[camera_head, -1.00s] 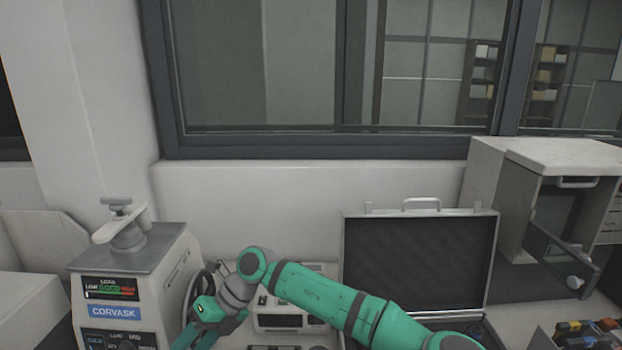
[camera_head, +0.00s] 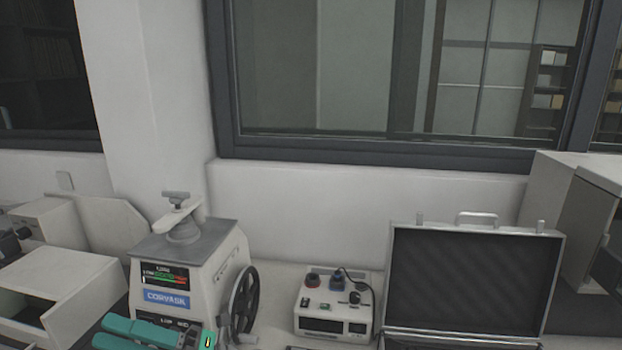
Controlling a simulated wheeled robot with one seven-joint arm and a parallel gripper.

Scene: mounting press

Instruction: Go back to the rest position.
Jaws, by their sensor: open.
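My gripper (camera_head: 106,332) shows at the bottom edge of the head view, in front of the lower part of the mounting press (camera_head: 185,270). Its two teal fingers point left and stand slightly apart, and it looks open with nothing held. The green-lit wrist part is at its right, and the rest of my arm is cut off below the frame. The press is a pale housing with a CORVASK label, a load display, a grey top with a clamp handle, and a black handwheel (camera_head: 244,300) on its right side. The gripper hides part of the press's lower panel.
A small control box (camera_head: 335,325) with knobs and a cable stands right of the press. An open black-lined case (camera_head: 472,275) is further right, beside a pale cabinet (camera_head: 555,190). An open pale box (camera_head: 62,290) is at the left. A wall and window close off the back.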

